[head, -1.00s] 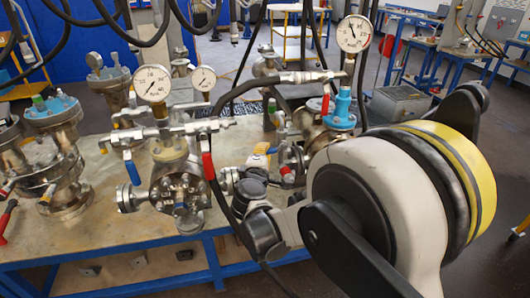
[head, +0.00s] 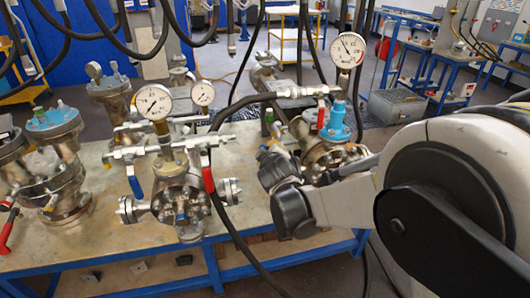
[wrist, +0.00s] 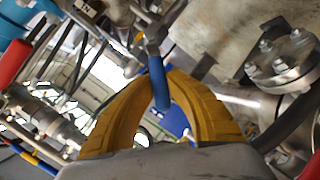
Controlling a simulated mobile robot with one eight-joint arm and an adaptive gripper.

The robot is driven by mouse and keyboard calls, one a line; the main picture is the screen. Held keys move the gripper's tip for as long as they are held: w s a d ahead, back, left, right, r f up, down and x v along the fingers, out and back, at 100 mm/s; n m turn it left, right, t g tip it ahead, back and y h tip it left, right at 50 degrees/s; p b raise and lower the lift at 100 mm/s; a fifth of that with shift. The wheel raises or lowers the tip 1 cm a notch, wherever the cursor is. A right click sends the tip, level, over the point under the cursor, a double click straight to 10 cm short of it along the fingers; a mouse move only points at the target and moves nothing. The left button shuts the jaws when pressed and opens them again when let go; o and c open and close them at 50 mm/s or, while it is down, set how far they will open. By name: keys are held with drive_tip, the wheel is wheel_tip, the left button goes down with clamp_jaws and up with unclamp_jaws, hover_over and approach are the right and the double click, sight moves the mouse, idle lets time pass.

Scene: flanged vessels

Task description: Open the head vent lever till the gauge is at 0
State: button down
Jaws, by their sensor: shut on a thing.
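In the wrist view, my gripper (wrist: 160,105) has its yellow fingers closed around a blue lever handle (wrist: 157,82), which stands between them near its end. In the head view my arm hides the fingers, at the left side of the right vessel (head: 325,150), which has a blue fitting (head: 336,122) on top. A pressure gauge (head: 348,50) stands above that fitting. Its needle points roughly upward, but the value is too small to read. A red handle (head: 321,113) is beside the blue fitting; a red handle (wrist: 14,58) also shows in the wrist view.
The middle vessel (head: 180,200) carries a large gauge (head: 154,102), a blue lever (head: 134,182) and a red lever (head: 208,175). A small gauge (head: 202,93) is behind. Another vessel (head: 55,125) stands at left. Black hoses (head: 228,215) hang close to my arm. The bench front edge (head: 110,262) is near.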

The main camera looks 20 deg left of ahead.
drive_tip(key=d+r+m, duration=0.1)
drive_tip(key=w+d+m+g+y, duration=0.1)
drive_tip(key=m, duration=0.1)
drive_tip(key=shift+w+d+r+y+p, duration=0.1)
drive_tip(key=shift+w+r+y+p, duration=0.1)
drive_tip(key=shift+r+y+p, duration=0.15)
drive_tip(key=shift+w+d+r+m+g+y, duration=0.15)
drive_tip(key=shift+w+d+m+g+y, duration=0.25)
drive_tip(key=shift+d+m+y, duration=0.3)
drive_tip(key=shift+w+d+r+m+g+y, duration=0.1)
drive_tip(key=shift+w+d+m+g+y, duration=0.15)
drive_tip(key=shift+d+m+g+y, duration=0.4)
drive_tip(key=shift+a+m+t, duration=0.15)
drive_tip(key=shift+m+t, duration=0.1)
drive_tip(key=shift+t, duration=0.1)
drive_tip(key=c, duration=1.3)
unclamp_jaws()
drive_tip(key=shift+w, duration=0.1)
drive_tip(key=shift+c, duration=0.2)
drive_tip(key=v, duration=1.2)
